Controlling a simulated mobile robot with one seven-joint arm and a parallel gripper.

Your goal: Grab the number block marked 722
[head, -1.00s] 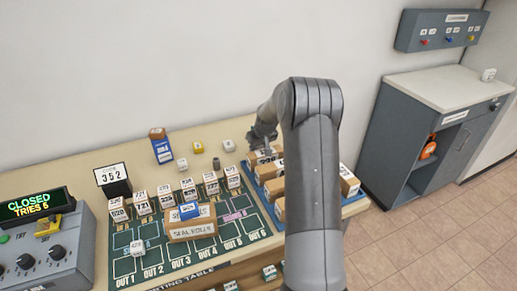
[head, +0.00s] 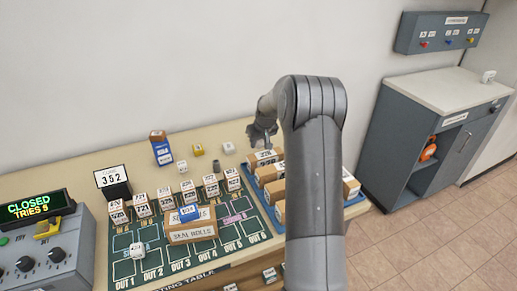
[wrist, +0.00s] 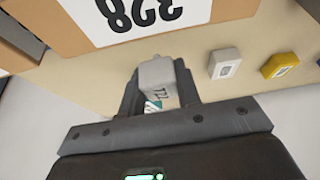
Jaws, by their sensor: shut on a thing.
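My gripper (wrist: 157,78) is shut on a small pale grey block (wrist: 158,96) in the wrist view. Part of a number shows on the block, sideways and too small to read surely. In the head view my gripper (head: 264,131) is above the back of the table, beyond the cardboard boxes, and its fingertips are hard to make out. A row of number blocks (head: 165,200) stands on the green mat (head: 150,265). Some appear to read 721 or 725, but I cannot surely read 722 on any.
Cardboard boxes (head: 262,158) stand in a blue tray (head: 355,199) close to my gripper. One large labelled box (wrist: 215,8) is near it in the wrist view. A yellow block (head: 198,148) and white blocks (head: 228,147) are at the back. A brown box (head: 192,233) occupies the mat.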

